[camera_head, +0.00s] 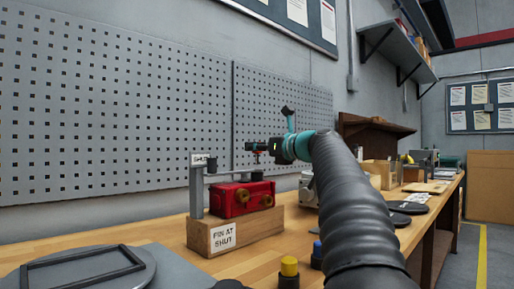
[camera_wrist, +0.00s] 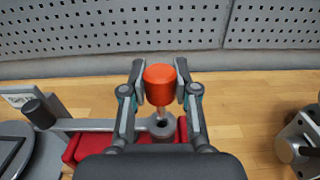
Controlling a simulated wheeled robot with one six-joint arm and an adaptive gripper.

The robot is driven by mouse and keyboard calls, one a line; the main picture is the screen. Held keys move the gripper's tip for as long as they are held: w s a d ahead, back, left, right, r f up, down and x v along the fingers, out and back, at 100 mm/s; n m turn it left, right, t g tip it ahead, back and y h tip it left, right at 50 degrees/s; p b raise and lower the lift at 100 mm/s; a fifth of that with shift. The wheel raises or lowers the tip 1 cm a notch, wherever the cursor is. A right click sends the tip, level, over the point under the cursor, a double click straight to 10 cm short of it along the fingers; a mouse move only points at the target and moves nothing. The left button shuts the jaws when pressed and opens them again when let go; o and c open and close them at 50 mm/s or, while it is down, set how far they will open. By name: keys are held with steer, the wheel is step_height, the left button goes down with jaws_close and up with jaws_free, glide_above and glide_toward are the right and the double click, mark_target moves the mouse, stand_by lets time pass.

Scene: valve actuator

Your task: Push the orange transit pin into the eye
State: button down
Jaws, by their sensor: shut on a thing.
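The orange transit pin (camera_wrist: 160,84) is upright between the fingers of my gripper (camera_wrist: 159,76) in the wrist view, which is shut on its orange head. Its thin shank points down toward the round grey eye (camera_wrist: 161,127) at the end of a grey arm. Whether the tip is inside the eye or just above it, I cannot tell. In the head view my gripper (camera_head: 257,147) is above the red actuator (camera_head: 240,198), which sits on a wooden block (camera_head: 236,228) labelled "PIN AT SHUT". The pin is small and dark there.
A grey post (camera_head: 196,192) stands left of the actuator, carrying a small sign. A grey pegboard (camera_head: 120,110) stands behind the bench. A yellow-topped button (camera_head: 289,267) and a grey plate with a dark frame (camera_head: 85,270) lie in front. Bare wooden benchtop (camera_head: 160,232) shows between them.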

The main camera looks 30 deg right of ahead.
mark_target(257, 162)
steer(key=shift+f+b, duration=1.2)
steer(key=shift+f, duration=0.9)
stand_by(0.6)
steer(key=c, duration=0.8)
jaws_free()
steer(key=v, duration=1.2)
